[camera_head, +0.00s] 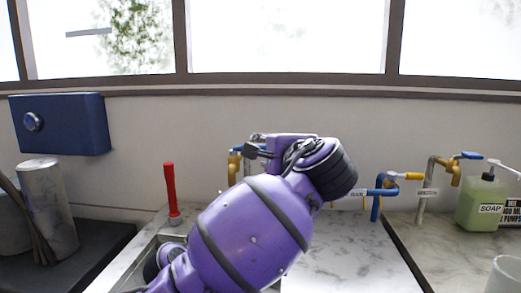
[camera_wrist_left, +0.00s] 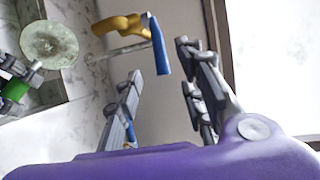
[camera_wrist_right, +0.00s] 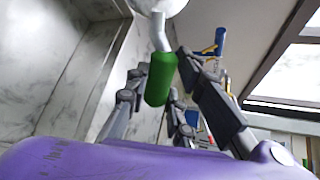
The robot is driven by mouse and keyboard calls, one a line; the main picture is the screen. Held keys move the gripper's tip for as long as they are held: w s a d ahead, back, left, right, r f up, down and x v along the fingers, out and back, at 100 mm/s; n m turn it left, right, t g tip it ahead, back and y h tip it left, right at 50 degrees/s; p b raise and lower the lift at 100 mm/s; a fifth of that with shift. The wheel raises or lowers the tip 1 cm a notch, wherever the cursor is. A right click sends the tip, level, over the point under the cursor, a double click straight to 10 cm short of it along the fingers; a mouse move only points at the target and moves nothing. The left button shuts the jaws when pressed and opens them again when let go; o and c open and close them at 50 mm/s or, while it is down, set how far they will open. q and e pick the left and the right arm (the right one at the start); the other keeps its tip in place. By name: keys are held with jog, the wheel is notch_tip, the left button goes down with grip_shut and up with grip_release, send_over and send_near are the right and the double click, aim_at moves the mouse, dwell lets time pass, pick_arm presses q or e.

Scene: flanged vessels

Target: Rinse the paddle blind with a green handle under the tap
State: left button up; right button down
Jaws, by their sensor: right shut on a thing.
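The paddle blind (camera_wrist_left: 50,43) shows as a pale, mottled round disc at the upper left of the left wrist view. Its green handle (camera_wrist_right: 160,78) and white stem show in the right wrist view, with the disc partly cut off at the top. My right gripper (camera_wrist_right: 160,92) is shut on the green handle. A yellow tap (camera_wrist_left: 122,24) with a blue lever (camera_wrist_left: 160,45) lies just beyond my left gripper (camera_wrist_left: 165,85), which is open with the lever opposite the gap. The disc is near the tap's spout. I see no water stream. My purple left arm hides most of this in the head view.
A sink (camera_head: 150,250) with a red-handled thing (camera_head: 171,190) behind it lies left of my arm. More taps (camera_head: 385,185) and a soap bottle (camera_head: 483,203) stand at right. A blue wall box (camera_head: 60,124) and grey cylinders (camera_head: 48,210) are at left.

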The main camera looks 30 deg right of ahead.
pick_arm(q)
jog(key=x, duration=0.7)
jog(key=d+x, duration=0.1)
jog(key=x, duration=0.2)
jog(key=shift+w+d+f, duration=0.15)
jog(key=shift+w, duration=0.1)
grip_shut()
